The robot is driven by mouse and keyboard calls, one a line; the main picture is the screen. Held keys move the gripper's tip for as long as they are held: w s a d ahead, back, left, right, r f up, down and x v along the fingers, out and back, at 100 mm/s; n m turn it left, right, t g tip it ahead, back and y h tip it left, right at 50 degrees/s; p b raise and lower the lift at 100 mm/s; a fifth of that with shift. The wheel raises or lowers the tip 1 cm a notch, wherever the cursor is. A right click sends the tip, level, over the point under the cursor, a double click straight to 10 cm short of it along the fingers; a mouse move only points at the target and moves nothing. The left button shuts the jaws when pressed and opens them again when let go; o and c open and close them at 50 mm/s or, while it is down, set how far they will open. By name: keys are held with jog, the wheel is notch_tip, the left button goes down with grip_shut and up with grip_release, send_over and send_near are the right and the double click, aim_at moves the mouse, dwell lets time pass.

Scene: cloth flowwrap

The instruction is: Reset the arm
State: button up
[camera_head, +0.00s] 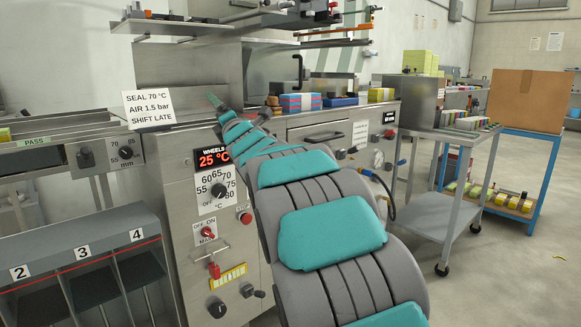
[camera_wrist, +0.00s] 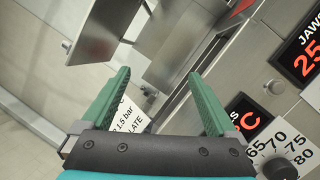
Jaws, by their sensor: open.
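My arm, grey with teal covers, reaches from the lower middle of the head view toward the flow-wrap machine (camera_head: 215,190). My gripper (camera_head: 214,101) is small at its far end, in front of the machine's upper metal panel. In the wrist view my gripper (camera_wrist: 158,74) shows two green fingers spread apart with nothing between them. Beyond them are metal panels and part of the white sign (camera_wrist: 131,117). A dial (camera_wrist: 282,168) and red displays (camera_wrist: 305,58) show at the right. The fingers appear clear of the machine, but exact distance cannot be told.
The white sign (camera_head: 148,108) stands left of the gripper. A red-blue pack (camera_head: 301,102) sits on the machine's ledge to the right. A metal cart (camera_head: 440,210) stands at right. Numbered bins (camera_head: 80,253) are at lower left.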

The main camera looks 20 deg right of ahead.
jog(key=shift+s+d+f, duration=0.1)
jog(key=shift+s+f, duration=0.05)
jog(key=shift+s, duration=0.45)
jog(key=s+d+f+m+g+h, duration=0.3)
jog(key=s+f+m+g, duration=0.4)
jog(key=s+f, duration=0.5)
jog(key=s+d+f+m+g+h, duration=0.25)
jog(key=s+f+m+g, duration=0.25)
jog(key=s+f+m, duration=0.7)
jog(key=s+a+f+m+g+y, duration=0.1)
jog(key=s+f, duration=0.4)
jog(key=s, duration=0.6)
jog(key=s+a+f+m+g+y, duration=0.1)
jog(key=s+a+f+g, duration=0.3)
jog(key=s, duration=0.8)
jog(key=s+a+f+m+g+y, duration=0.1)
jog(key=s+f+g, duration=0.4)
jog(key=s, duration=0.6)
jog(key=a+f+m, duration=0.1)
jog(key=m, duration=0.1)
jog(key=shift+s+a+f+m, duration=0.15)
jog(key=shift+a+f+m, duration=0.05)
jog(key=shift+a+m, duration=0.15)
